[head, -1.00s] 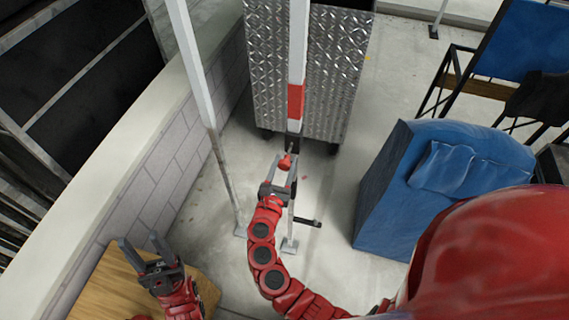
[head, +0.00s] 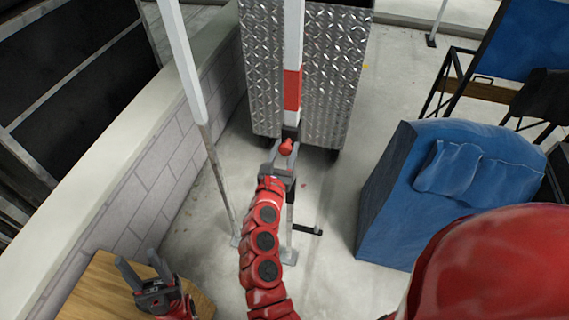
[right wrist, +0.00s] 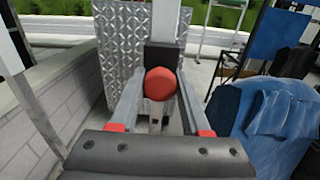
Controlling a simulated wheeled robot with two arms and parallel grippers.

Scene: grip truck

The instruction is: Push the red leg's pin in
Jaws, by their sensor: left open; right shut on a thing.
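The red leg (head: 292,90) is a white upright post with a red band, in front of a diamond-plate metal panel. It also shows in the right wrist view (right wrist: 166,22), with a black collar (right wrist: 160,57) low on it. The pin's round red knob (head: 286,147) is at this collar, and it is large in the right wrist view (right wrist: 160,84). My right gripper (head: 284,146) is shut on the pin, its fingers on both sides of the knob. The pin's shaft is hidden behind the knob. My left gripper (head: 138,260) is open and empty at lower left.
Another white leg (head: 184,65) stands to the left, beside a low block wall (head: 150,175). A wooden surface (head: 90,285) lies under my left gripper. A blue covered object (head: 400,200) stands at right. A black crank handle (head: 305,229) sticks out low on the red leg.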

